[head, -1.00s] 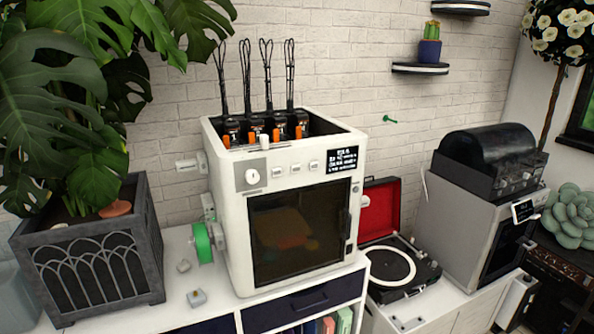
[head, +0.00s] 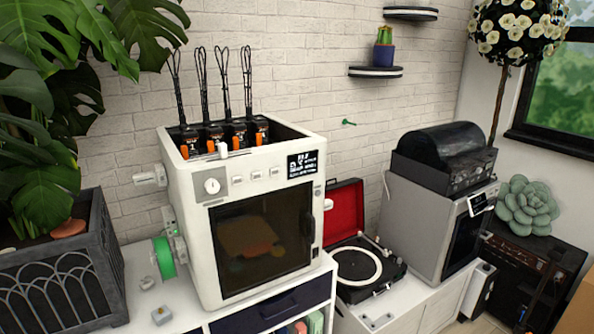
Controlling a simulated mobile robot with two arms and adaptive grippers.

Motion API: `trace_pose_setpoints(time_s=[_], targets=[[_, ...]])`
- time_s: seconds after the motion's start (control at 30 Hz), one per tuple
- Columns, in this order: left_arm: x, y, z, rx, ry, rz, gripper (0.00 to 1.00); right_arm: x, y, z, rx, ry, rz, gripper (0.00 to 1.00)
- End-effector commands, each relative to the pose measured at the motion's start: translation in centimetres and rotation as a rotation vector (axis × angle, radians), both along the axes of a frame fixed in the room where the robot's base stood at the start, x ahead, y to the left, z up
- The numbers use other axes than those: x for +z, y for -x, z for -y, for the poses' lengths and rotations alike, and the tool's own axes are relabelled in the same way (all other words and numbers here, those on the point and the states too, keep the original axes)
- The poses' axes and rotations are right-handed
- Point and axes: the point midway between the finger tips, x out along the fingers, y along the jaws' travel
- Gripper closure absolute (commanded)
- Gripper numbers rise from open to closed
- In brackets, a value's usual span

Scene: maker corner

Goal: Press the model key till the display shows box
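A white 3D printer (head: 190,222) stands on a white cabinet in the middle of the view. Its front has a round white knob (head: 212,186), a row of three small white keys (head: 256,174) and a small dark display (head: 302,164) with white text too small to read. I cannot tell which key is the model key. The dark window (head: 262,243) below shows an orange shape inside, blurred. Neither of my grippers is in view.
A green filament spool (head: 164,258) sticks out at the printer's left. A planter (head: 62,275) stands further left. A turntable with an open red lid (head: 343,212) and a grey machine (head: 412,222) stand to the right. Small pieces (head: 161,315) lie on the cabinet top.

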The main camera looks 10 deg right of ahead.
Motion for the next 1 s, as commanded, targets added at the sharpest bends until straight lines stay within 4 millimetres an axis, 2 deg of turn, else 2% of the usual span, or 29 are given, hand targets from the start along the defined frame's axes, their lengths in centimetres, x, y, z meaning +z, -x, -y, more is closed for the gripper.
trace_pose_setpoints(time_s=[0.03, 0.33, 1.0], targets=[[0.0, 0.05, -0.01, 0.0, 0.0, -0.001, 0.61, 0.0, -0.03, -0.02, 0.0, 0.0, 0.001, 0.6], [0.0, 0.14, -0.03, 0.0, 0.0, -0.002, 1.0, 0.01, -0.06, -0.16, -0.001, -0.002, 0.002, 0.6], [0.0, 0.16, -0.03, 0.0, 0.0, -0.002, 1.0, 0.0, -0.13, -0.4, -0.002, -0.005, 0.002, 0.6]])
